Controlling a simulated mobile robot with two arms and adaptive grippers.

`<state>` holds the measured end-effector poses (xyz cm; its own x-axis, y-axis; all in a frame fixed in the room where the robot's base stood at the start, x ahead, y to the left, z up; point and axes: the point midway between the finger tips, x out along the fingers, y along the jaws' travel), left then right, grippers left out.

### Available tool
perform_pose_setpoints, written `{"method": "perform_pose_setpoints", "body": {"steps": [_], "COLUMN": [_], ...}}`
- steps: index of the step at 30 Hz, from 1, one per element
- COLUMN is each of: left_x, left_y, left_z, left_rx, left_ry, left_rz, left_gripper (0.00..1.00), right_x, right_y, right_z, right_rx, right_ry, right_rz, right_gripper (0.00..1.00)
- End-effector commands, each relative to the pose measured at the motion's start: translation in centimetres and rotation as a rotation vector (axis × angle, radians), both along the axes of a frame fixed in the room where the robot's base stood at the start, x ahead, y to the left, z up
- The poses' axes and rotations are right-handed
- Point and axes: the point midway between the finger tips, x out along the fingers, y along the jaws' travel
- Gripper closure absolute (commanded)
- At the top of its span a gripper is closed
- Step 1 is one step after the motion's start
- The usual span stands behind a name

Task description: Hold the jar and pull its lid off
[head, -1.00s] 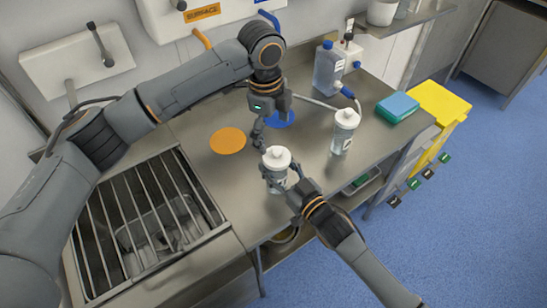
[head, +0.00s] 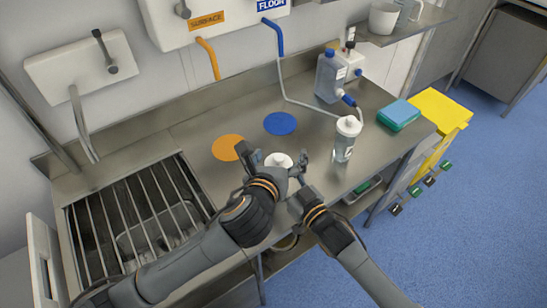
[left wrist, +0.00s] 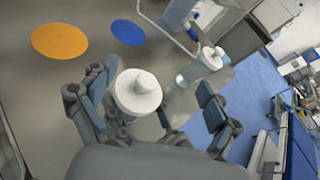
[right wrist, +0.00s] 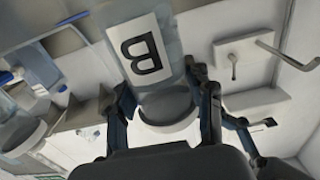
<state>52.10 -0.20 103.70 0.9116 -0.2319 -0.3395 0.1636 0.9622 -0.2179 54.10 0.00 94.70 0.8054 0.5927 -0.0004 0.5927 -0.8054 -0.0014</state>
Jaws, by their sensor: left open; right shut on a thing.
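The jar has a white knobbed lid (head: 279,160); its body is mostly hidden by my grippers in the head view. My left gripper (head: 271,162) is open, with its fingers apart near the lid. In the left wrist view the lid (left wrist: 138,93) sits between the spread fingers, nearer the left one. My right gripper (head: 298,188) is shut on the jar from the front right. In the right wrist view the jar (right wrist: 142,52) shows a "B" label, with my fingers on both sides of it. The lid is on the jar.
A second white-lidded jar (head: 346,138) stands to the right with a hose near it. Behind are a blue-grey bottle (head: 330,76) and a teal-and-blue block (head: 398,113). Orange (head: 228,147) and blue (head: 280,123) discs lie flat. A barred sink (head: 135,225) is left.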

Motion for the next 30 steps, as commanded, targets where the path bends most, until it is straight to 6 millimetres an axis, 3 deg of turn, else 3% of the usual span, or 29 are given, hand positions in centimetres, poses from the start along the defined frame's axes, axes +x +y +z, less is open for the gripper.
{"method": "perform_pose_setpoints", "body": {"steps": [6, 13, 17, 28, 30], "left_x": [-3.8, -5.2, -5.2, -5.2, -3.4], "left_y": [0.5, 1.2, 1.3, 1.3, 1.0], "left_z": [3.4, 4.6, 3.4, -3.6, -3.3], "left_rx": [0.127, 0.183, 0.188, 0.189, 0.185], "left_ry": [-0.171, -0.234, -0.236, -0.234, -0.240], "left_rz": [0.009, 0.032, 0.035, 0.033, 0.034], "left_gripper": [0.11, 0.11, 0.11, 0.11, 0.11], "right_x": [0.0, 0.0, 0.0, 0.0, 0.0], "right_y": [0.0, 0.0, 0.0, 0.0, 0.0], "right_z": [-0.1, -0.1, -0.1, 0.0, 0.0], "right_rx": [-0.001, -0.001, -0.001, -0.001, -0.001], "right_ry": [0.002, 0.001, 0.001, 0.001, 0.000], "right_rz": [-0.001, 0.000, 0.000, -0.001, 0.000], "right_gripper": [1.00, 1.00, 1.00, 1.00, 1.00]}}
